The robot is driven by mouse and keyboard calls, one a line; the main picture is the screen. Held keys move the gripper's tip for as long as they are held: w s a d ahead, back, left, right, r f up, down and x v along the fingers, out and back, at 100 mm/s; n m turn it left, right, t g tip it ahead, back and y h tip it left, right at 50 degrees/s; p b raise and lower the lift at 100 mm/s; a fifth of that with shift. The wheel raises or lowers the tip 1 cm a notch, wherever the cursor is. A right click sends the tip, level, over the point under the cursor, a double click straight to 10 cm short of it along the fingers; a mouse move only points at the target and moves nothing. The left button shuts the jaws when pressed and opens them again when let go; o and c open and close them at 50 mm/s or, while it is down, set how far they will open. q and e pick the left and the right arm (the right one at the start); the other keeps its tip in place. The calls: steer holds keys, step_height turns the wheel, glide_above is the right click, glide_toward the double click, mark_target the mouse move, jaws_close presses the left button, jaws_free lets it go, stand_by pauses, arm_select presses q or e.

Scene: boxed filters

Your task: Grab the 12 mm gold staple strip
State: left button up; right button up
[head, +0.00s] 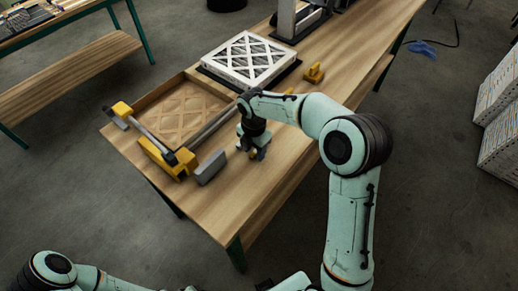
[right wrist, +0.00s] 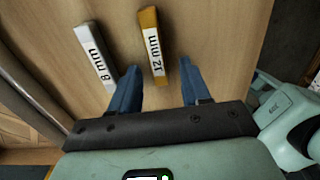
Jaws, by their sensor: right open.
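The gold staple strip (right wrist: 153,45) lies on the wooden table, with a white label reading "12 mm", in the right wrist view. My right gripper (right wrist: 158,72) is open. Its two blue fingers stand apart, one on each side of the near end of the gold strip's line, and nothing is held between them. A silver strip (right wrist: 97,55) labelled "8 mm" lies to the left of the gold one. In the head view my right gripper (head: 253,150) is low over the table's near side and mostly hides the strips. My left gripper is out of the picture.
A yellow and grey frame device (head: 165,155) with a wooden tray (head: 178,108) stands left of my right gripper. A grey block (head: 211,167) sits close by. A white lattice filter (head: 250,58) and a small yellow tool (head: 314,73) lie farther back.

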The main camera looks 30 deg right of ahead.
jaws_close()
